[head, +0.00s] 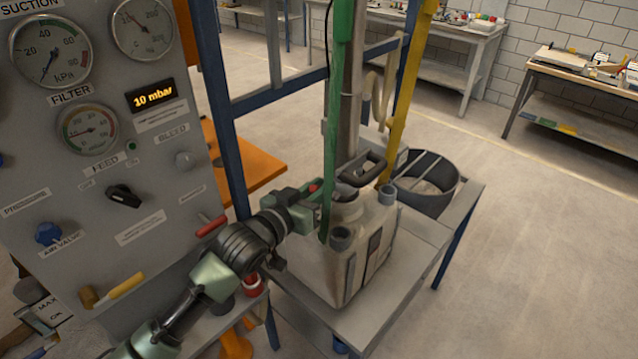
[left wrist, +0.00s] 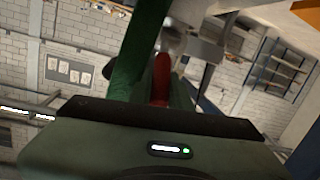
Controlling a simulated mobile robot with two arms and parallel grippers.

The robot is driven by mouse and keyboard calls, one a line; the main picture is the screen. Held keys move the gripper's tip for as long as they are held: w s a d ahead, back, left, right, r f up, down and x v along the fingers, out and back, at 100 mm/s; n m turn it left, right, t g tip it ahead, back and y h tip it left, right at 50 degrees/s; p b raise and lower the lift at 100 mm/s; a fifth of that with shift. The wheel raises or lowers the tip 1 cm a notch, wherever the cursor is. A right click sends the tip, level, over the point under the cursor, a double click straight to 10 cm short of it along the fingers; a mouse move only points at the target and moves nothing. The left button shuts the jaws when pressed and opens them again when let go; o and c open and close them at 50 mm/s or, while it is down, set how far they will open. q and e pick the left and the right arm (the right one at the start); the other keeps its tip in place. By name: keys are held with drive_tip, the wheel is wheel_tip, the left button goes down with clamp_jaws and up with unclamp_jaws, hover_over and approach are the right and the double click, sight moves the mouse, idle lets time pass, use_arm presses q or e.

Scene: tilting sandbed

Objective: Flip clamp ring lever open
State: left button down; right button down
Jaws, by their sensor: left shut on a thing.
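My left gripper (head: 318,198) is at the near left of the beige canister, next to a green strap. It is shut on a small red piece, which looks like the clamp ring lever; only a bit of red (head: 314,187) shows in the head view. In the left wrist view the red lever (left wrist: 161,80) stands between the fingers, with a shiny metal part (left wrist: 172,40) just beyond it. The clamp ring itself is mostly hidden, so I cannot tell how far the lever is turned. My right gripper is not in view.
The beige canister (head: 345,250) with a dark handle stands on a grey stand (head: 405,285). The green strap (head: 338,100) hangs beside a metal column. A gauge panel (head: 150,215) is at left, a dark round bin (head: 428,180) behind right. Open floor lies at right.

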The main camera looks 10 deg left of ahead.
use_arm(q)
drive_tip(key=shift+r, duration=0.15)
drive_tip(key=c, duration=1.3)
unclamp_jaws()
drive_tip(key=shift+d, duration=0.1)
drive_tip(key=shift+s, duration=0.2)
drive_tip(key=shift+s+a+b, duration=0.3)
drive_tip(key=shift+a, duration=0.05)
drive_tip(key=b+v, duration=0.2)
drive_tip(key=v, duration=0.4)
drive_tip(key=shift+s, duration=0.35)
drive_tip(key=shift+a+r, duration=0.1)
